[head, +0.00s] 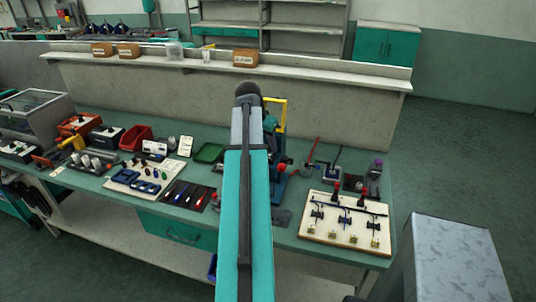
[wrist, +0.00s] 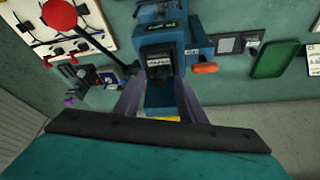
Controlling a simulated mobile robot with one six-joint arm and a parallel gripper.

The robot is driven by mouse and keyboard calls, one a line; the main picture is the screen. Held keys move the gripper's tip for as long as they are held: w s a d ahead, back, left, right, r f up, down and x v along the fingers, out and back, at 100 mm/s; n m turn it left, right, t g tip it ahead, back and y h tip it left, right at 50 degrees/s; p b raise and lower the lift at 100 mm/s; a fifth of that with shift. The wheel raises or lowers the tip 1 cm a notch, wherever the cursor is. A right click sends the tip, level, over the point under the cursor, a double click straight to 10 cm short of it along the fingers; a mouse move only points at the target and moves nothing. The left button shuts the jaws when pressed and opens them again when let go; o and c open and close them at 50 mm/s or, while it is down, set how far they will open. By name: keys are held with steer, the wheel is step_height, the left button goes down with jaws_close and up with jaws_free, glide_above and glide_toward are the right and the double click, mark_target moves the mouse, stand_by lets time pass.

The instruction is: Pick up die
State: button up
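In the wrist view, a blue bench press (wrist: 182,45) stands below my gripper (wrist: 158,88). A dark block with a pale label (wrist: 160,63) sits in its front opening; it may be the die, but I cannot tell for sure. My gripper's two grey fingers are spread wide on either side of the press's blue front part, with nothing seen between them that they grip. In the head view my arm covers most of the press (head: 283,183), and my fingers are hidden behind the arm.
An orange handle (wrist: 205,68) sticks out beside the press. A dark plate with small grey pieces (wrist: 228,45) and a green tray (wrist: 275,60) lie to its right. A low wall (head: 150,85) backs the bench.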

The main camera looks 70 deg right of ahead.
steer(key=shift+c, duration=0.5)
jaws_close()
steer(key=shift+r, duration=0.2)
steer(key=shift+r+b, duration=0.8)
steer(key=shift+r, duration=0.7)
steer(key=s+a+b, duration=0.1)
steer(key=s+a, duration=0.1)
steer(key=a, duration=0.5)
steer(key=s+a+r+b, duration=0.1)
steer(key=s+a+b, duration=0.1)
steer(key=a, duration=0.6)
steer(key=shift+s+a+r+b, duration=0.15)
steer(key=shift+a+r+b, duration=0.05)
steer(key=shift+r+b, duration=0.1)
